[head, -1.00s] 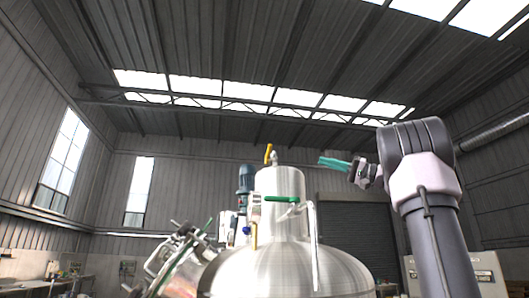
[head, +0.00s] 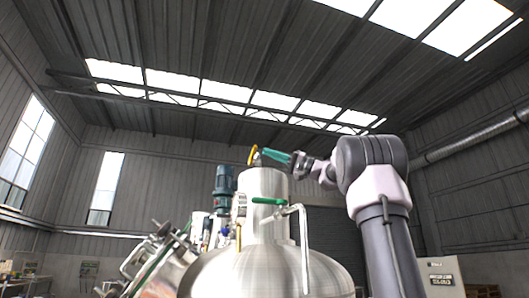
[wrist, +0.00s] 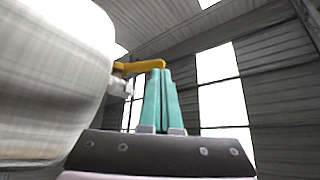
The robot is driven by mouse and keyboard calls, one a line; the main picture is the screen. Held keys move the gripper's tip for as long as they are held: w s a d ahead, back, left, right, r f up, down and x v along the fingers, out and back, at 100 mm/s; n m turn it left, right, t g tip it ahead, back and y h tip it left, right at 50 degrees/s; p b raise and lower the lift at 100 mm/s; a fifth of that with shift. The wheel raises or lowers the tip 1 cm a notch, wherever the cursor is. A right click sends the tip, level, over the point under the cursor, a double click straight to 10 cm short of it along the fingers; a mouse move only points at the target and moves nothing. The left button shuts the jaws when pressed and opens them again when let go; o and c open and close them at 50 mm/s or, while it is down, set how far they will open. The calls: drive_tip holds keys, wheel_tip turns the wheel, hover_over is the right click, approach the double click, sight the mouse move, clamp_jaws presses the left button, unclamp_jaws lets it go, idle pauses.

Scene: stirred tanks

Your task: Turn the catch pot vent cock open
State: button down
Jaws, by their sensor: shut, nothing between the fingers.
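The catch pot is the steel cylinder (head: 263,187) on top of the domed vessel. Its vent cock has a yellow lever (head: 252,155) standing up at the pot's top in the head view. In the wrist view the yellow lever (wrist: 138,67) runs sideways from a pale metal cock body (wrist: 121,87) beside the pot (wrist: 50,75). My gripper (head: 268,153) has teal fingers, shut and empty, with tips close to the lever. In the wrist view the teal fingertips (wrist: 161,72) overlap the lever's right end; I cannot tell whether they touch.
A green-handled valve (head: 268,201) with a bent pipe sits on the pot's side, below my gripper. A blue motor (head: 223,180) stands behind to the left. A tilted steel and glass apparatus (head: 160,262) is at lower left. The space above the pot is open.

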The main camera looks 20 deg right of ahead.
sight(253, 153)
drive_tip(key=shift+x, duration=1.25)
